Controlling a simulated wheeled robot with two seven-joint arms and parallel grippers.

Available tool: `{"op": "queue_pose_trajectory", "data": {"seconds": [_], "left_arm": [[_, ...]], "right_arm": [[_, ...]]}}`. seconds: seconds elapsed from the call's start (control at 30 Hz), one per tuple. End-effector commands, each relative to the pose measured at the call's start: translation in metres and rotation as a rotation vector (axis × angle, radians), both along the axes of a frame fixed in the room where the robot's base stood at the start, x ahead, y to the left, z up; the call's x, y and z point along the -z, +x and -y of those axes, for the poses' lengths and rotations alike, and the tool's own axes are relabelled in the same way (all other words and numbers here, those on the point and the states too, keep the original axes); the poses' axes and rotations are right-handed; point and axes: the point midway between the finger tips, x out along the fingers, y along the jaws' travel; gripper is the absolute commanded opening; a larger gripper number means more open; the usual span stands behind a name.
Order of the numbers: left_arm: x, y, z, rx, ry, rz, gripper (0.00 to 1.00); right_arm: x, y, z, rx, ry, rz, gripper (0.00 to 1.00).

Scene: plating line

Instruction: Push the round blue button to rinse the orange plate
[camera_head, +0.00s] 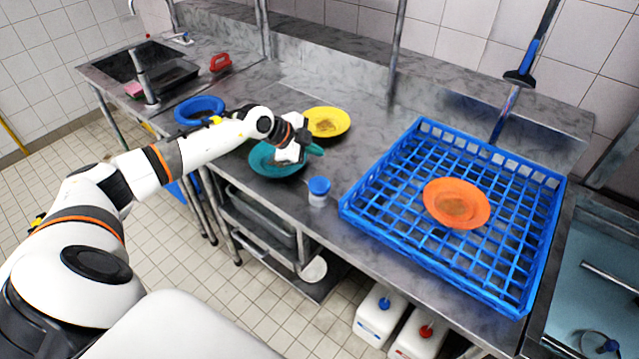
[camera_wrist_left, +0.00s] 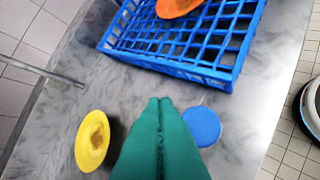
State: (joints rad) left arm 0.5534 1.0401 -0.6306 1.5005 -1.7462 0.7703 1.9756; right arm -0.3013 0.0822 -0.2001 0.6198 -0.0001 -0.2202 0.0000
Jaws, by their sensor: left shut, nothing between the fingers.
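The round blue button (camera_head: 319,185) sits on a short white cylinder near the front edge of the steel counter. It also shows in the left wrist view (camera_wrist_left: 202,126), just right of my fingers. The orange plate (camera_head: 437,190), with a brown stain in its middle, lies in the blue rack (camera_head: 357,218); part of it shows in the left wrist view (camera_wrist_left: 172,8). My left gripper (camera_head: 318,150) is shut and empty, its teal fingers (camera_wrist_left: 160,102) together. It is above the counter, behind the button in the head view and apart from it. My right gripper is not in view.
A teal plate (camera_head: 262,164) lies below my left gripper, and a stained yellow plate (camera_head: 340,119) behind it. A blue-handled sprayer (camera_head: 522,78) hangs above the rack.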

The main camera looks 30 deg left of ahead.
Motion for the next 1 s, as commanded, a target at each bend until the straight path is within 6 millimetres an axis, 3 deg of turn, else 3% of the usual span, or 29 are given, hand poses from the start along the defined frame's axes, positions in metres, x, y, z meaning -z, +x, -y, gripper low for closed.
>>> {"op": "queue_pose_trajectory", "data": {"seconds": [0.27, 0.73, 1.0], "left_arm": [[0.01, 0.0, 0.001, 0.001, -0.002, 0.001, 0.0], [0.069, 0.0, 0.001, 0.001, -0.002, 0.002, 0.0], [0.087, 0.0, 0.001, 0.0, -0.003, 0.002, 0.0]], "right_arm": [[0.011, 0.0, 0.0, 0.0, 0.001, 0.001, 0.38], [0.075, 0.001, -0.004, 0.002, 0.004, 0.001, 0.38], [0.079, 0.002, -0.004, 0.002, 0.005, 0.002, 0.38]]}}
